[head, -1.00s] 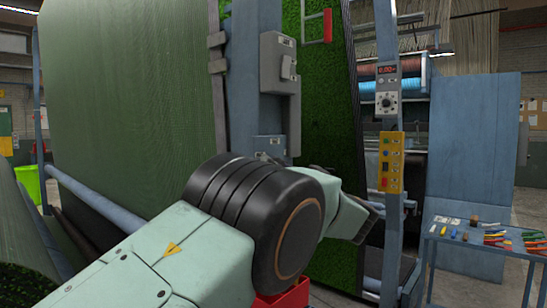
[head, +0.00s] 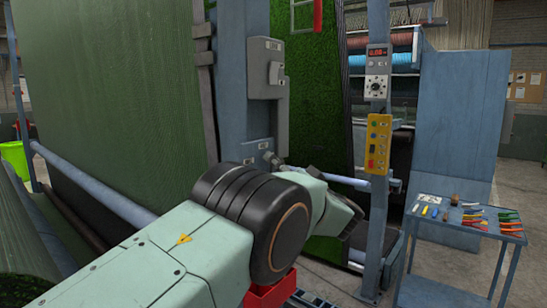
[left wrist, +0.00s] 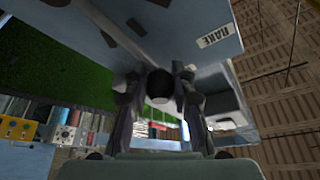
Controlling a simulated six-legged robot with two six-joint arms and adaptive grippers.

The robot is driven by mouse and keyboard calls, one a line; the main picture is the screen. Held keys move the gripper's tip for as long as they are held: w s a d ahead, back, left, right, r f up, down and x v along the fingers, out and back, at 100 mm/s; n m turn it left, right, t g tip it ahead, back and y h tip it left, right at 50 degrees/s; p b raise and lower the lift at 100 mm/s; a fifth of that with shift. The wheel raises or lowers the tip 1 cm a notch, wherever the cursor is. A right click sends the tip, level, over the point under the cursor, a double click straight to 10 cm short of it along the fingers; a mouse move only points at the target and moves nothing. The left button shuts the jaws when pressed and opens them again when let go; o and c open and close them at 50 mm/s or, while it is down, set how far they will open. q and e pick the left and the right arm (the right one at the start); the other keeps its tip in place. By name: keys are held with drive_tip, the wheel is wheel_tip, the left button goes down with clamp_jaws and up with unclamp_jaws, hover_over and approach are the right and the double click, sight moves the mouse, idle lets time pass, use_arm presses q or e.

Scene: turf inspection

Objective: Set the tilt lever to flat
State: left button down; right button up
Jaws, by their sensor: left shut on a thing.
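The tilt lever shows in the left wrist view as a dark round knob (left wrist: 160,87) in front of a blue-grey plate. My left gripper (left wrist: 158,98) has a finger on each side of the knob and is shut on it. In the head view the gripper's dark fingers (head: 272,160) show only in part, at a small labelled panel (head: 257,150) on the blue-grey post. My arm hides most of the gripper there, and I cannot make out the lever's angle. My right gripper is not in view.
A grey switch box (head: 266,68) is on the post above. A yellow button panel (head: 379,144) is on a thinner post to the right. A tool table (head: 470,233) stands at right. A large green sheet (head: 110,100) fills the left. Part of a red object (head: 268,294) shows below my arm.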

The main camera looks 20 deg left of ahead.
use_arm(q)
drive_tip(key=shift+w+r+m, duration=0.1)
drive_tip(key=shift+w+m, duration=0.1)
drive_tip(key=shift+m, duration=0.1)
drive_tip(key=shift+d, duration=0.1)
drive_tip(key=c, duration=1.1)
unclamp_jaws()
